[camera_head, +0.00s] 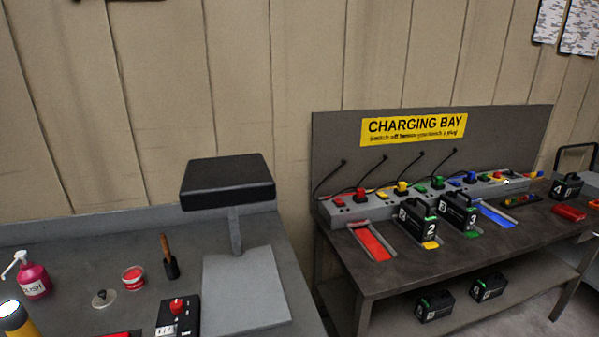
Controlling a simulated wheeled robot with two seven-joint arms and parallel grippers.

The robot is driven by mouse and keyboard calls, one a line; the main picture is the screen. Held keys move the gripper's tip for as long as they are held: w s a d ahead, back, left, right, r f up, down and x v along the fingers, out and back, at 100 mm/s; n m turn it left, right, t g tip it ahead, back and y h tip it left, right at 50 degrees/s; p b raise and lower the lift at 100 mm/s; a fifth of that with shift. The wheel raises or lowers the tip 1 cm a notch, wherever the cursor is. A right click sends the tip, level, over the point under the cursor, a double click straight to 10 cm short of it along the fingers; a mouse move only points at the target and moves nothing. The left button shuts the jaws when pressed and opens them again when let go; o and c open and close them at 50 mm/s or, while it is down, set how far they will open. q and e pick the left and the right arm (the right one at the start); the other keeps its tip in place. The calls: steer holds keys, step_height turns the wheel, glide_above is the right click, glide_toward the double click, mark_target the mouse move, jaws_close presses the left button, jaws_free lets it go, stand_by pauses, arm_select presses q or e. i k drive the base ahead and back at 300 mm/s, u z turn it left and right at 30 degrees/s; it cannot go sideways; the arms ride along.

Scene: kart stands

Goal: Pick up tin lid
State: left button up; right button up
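A small grey disc with a raised knob (103,299), which looks like the tin lid, lies flat on the grey bench at the lower left. A small red tin with a pale rim (133,278) stands just to its right and a little behind, apart from it. The tin shows red at the top and appears uncovered. Neither of my grippers is in view.
Around the lid are a pink polish pump bottle (33,279), a yellow-and-black torch (15,318), a brush (170,258) and a black box with a red knob (178,315). A grey stand (240,290) is right. The charging table (385,285) stands beyond a gap.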

mark_target(104, 298)
steer(key=u, duration=1.3)
